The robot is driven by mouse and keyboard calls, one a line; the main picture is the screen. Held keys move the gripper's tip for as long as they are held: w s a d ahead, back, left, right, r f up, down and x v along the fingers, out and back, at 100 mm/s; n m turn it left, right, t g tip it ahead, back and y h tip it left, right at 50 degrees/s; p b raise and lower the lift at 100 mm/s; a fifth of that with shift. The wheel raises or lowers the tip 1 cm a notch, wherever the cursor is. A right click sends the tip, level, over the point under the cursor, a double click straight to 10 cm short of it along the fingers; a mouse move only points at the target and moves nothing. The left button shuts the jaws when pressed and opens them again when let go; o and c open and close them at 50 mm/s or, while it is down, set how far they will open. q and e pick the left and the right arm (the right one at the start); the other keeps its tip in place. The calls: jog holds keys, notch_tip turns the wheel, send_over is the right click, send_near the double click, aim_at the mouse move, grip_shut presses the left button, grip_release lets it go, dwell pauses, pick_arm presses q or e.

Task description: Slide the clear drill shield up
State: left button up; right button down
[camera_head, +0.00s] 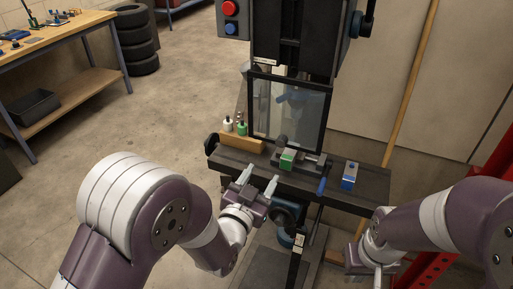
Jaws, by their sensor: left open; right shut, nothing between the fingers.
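The clear drill shield (270,113) is a see-through panel in a dark frame. It hangs at the front of the drill press (292,45), its lower edge just above the press table (338,187). My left gripper (260,179) is open and empty, in front of the table's front edge, below the shield and apart from it. My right gripper (374,281) is at the lower right, low beside the press and far from the shield. It is shut and empty; its fingertips are hard to make out.
A vise with a green block (288,159) and a blue handle (321,186) sits on the press table. A blue block (349,175) stands to its right. Small bottles (241,127) stand on the left. A red button (229,8) is at top left. A wooden pole (410,80) leans behind.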

aim_at(280, 144)
pick_arm(q)
jog(key=x, duration=0.4)
jog(key=p+x, duration=0.1)
jog(key=x, duration=0.8)
jog(key=shift+r+p, duration=0.25)
jog(key=shift+p, duration=0.15)
